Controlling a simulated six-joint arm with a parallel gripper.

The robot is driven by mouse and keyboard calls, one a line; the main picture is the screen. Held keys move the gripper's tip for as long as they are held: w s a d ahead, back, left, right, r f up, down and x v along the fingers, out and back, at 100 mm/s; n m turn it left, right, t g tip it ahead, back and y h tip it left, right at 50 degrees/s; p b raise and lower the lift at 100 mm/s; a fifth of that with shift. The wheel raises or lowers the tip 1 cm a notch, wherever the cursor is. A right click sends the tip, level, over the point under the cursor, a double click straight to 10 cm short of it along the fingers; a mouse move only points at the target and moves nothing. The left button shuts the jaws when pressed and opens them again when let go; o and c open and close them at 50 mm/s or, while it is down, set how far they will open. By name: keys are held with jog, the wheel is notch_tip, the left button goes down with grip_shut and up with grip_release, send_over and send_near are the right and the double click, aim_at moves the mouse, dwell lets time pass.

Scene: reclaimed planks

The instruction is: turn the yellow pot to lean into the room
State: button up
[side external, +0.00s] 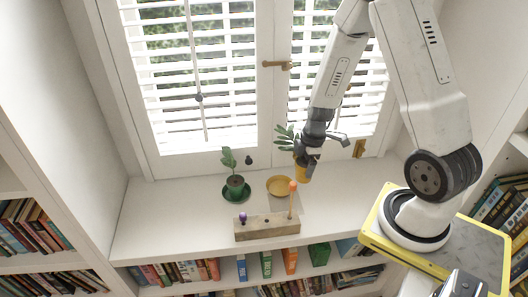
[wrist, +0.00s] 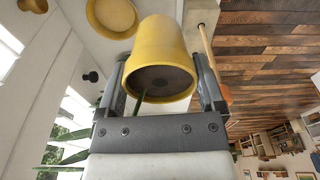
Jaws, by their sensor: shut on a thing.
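The yellow pot (side external: 302,173) is in my gripper (side external: 311,155), over the window sill in the side view. In the wrist view the pot (wrist: 160,45) sits between both fingers (wrist: 160,62), with its dark round end facing the camera. Green leaves (side external: 287,137) rise behind the pot in the side view, and some leaves (wrist: 65,150) show at the lower left of the wrist view. The yellow saucer (side external: 279,186) lies on the sill to the left of the pot and apart from it. It also shows in the wrist view (wrist: 112,14), empty.
A small plant in a green pot (side external: 235,182) stands on a green saucer at left. A wooden block (side external: 267,228) with a purple knob and an orange-topped stick (side external: 291,203) lies in front. The shuttered window (side external: 275,65) is behind. The left sill (side external: 160,215) is clear.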

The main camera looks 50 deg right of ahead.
jog(key=w+d+f+n, duration=0.1)
jog(key=w+f, duration=0.2)
jog(key=w+d+f+n, duration=0.1)
jog(key=w+f, duration=0.2)
jog(key=w+d+f+n, duration=0.1)
jog(key=w+f, duration=0.3)
jog(key=shift+f, duration=0.1)
jog(key=shift+f, duration=0.25)
jog(key=shift+f, duration=1.25)
jog(key=o, duration=1.3)
jog(key=shift+s, duration=0.1)
jog(key=shift+r, duration=0.1)
